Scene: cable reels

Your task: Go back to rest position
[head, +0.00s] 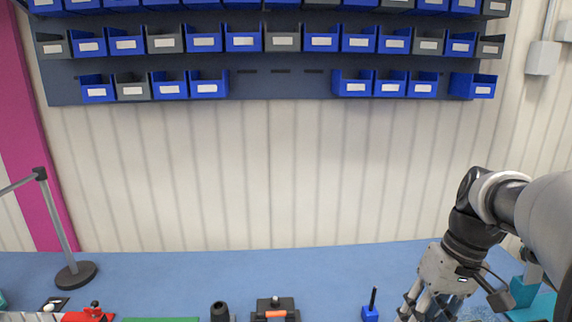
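My gripper (428,306) is at the lower right of the head view, pointing down. Its grey body and the upper parts of its fingers show, but the fingertips are cut off by the bottom edge, so I cannot tell whether it is open or shut. No held object shows. My arm comes in from the right edge.
Along the bottom edge are a blue block with a black peg (370,312), a black box with an orange handle (275,311), a black cylinder (219,311) and a red item (92,314). A post (62,230) stands left. Blue bins (204,40) hang on the wall.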

